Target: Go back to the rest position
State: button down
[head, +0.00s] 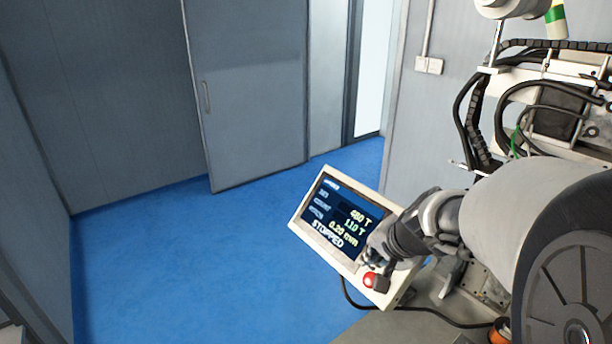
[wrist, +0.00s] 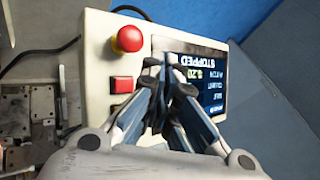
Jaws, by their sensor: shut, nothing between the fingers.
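My gripper (head: 372,252) is at the lower part of the control panel (head: 299,222) in the head view. In the wrist view my gripper (wrist: 168,66) is shut and empty, its fingertips together over the panel (wrist: 95,62) near the edge of the screen (wrist: 218,72). The screen reads STOPPED. A red mushroom button (wrist: 129,38) and a square red button (wrist: 122,84) lie left of the fingers. A darker button below the square one is partly hidden by my gripper. I cannot tell whether the fingertips touch the panel.
The winder machine (head: 555,95) with cables stands at the right. A black cable (head: 430,317) runs from the panel over the grey bench (head: 400,328). Metal parts (wrist: 30,105) lie beside the panel. Blue floor (head: 180,260) is open at left, before a grey door (head: 250,90).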

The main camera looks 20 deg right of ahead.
jog(key=s+a+f+n+g+y+b, duration=0.1)
jog(key=s+a+f+n+b, duration=0.15)
jog(key=s+a+n, duration=0.35)
jog(key=s+a+f+n+y+b, duration=0.1)
jog(key=s+a+b, duration=0.25)
jog(key=a, duration=0.45)
jog(key=s+a+f+n+g+h+b, duration=0.1)
jog(key=s+f+n+b, duration=0.3)
jog(key=s, duration=0.7)
jog(key=shift+a+n+h+b, duration=0.35)
jog(key=shift+n+b, duration=0.15)
jog(key=shift+b, duration=0.25)
jog(key=shift+d+f, duration=0.1)
